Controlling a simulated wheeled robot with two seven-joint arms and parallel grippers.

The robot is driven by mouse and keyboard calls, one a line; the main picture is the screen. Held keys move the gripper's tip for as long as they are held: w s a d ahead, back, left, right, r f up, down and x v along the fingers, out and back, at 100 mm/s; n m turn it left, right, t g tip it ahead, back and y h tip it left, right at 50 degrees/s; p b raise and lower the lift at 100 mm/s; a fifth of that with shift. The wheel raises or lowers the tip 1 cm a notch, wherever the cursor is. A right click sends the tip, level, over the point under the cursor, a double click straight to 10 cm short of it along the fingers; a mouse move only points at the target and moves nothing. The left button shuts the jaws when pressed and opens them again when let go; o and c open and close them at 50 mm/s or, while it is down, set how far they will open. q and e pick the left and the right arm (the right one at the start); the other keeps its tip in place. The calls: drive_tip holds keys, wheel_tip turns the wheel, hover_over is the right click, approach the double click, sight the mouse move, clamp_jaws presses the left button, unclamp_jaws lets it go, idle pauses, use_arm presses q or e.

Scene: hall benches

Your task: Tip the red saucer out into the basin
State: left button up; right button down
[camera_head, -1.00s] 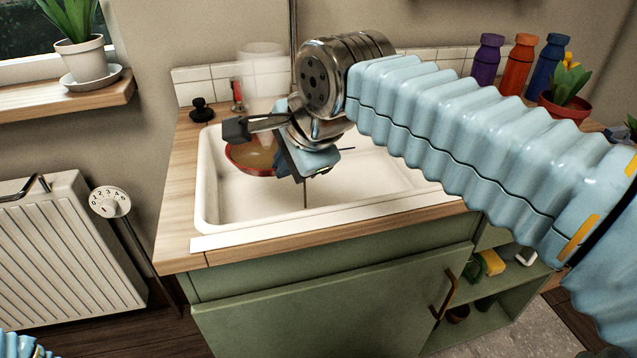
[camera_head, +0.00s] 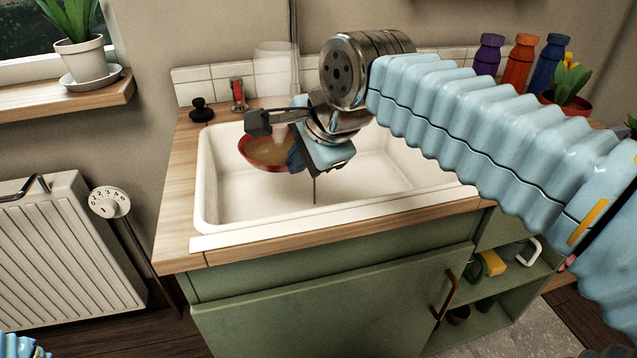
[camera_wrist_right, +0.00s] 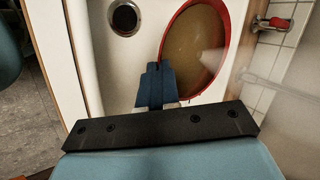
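The red saucer (camera_head: 263,164) hangs over the left part of the white basin (camera_head: 222,205), with brownish contents inside its red rim. My right gripper (camera_head: 284,140) is shut on the saucer's edge, and the arm comes in from the right. In the right wrist view, the blue fingers (camera_wrist_right: 157,82) meet the near rim of the saucer (camera_wrist_right: 222,52), and the brown contents show inside it. Part of the saucer is hidden by the gripper in the head view. My left gripper is out of view; only a bit of blue sleeve shows at the lower left.
The basin's drain (camera_wrist_right: 125,18) shows beside the saucer in the wrist view. A red-handled tap (camera_head: 238,95) and a black knob (camera_head: 201,110) stand behind the basin. Several bottles (camera_head: 521,64) and a potted plant (camera_head: 567,85) stand at the back right. The wooden counter (camera_head: 178,200) is clear on the left.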

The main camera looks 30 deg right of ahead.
drive_tip(key=shift+d, duration=0.6)
idle(0.3)
drive_tip(key=shift+f, duration=0.2)
drive_tip(key=shift+w+f+y+b, duration=0.1)
drive_tip(key=shift+f+y+b, duration=0.1)
drive_tip(key=shift+y+b, duration=0.2)
drive_tip(key=shift+d+f+m+y, duration=0.1)
drive_tip(key=shift+d+m+y, duration=0.05)
drive_tip(key=shift+m+y, duration=0.2)
drive_tip(key=shift+d+r+y, duration=0.15)
drive_tip(key=shift+r+y, duration=0.2)
drive_tip(key=shift+y, duration=0.1)
idle(0.6)
